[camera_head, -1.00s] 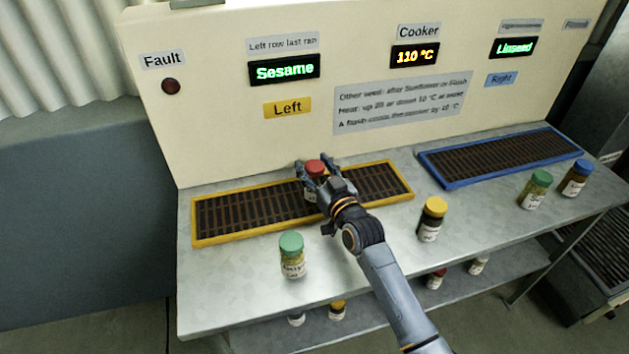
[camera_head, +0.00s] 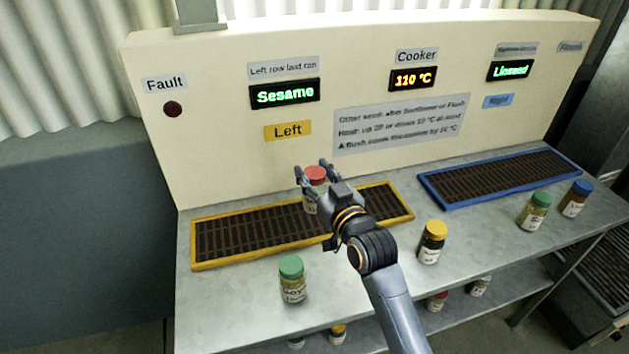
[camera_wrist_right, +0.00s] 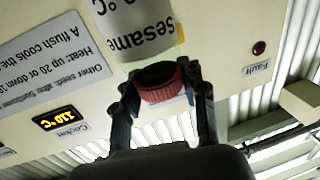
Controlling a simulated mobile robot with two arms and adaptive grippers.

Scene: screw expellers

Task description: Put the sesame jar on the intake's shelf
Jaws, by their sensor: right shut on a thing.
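The sesame jar (camera_head: 315,175) has a red lid and a white label. My right gripper (camera_head: 316,180) is shut on it, with a finger on each side near the lid. It is held over the back edge of the yellow-framed grate (camera_head: 243,233), in front of the panel. In the right wrist view the jar (camera_wrist_right: 160,82) sits between the fingers, and its label reads "sesame". The gripper hides part of the jar in the head view. My left gripper is not in view.
A green-lidded jar (camera_head: 292,280) and a yellow-lidded jar (camera_head: 432,242) stand on the metal shelf near the front. Another green-lidded jar (camera_head: 534,211) and a blue-lidded jar (camera_head: 575,198) stand by the blue-framed grate (camera_head: 500,178). More jars stand on a lower shelf.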

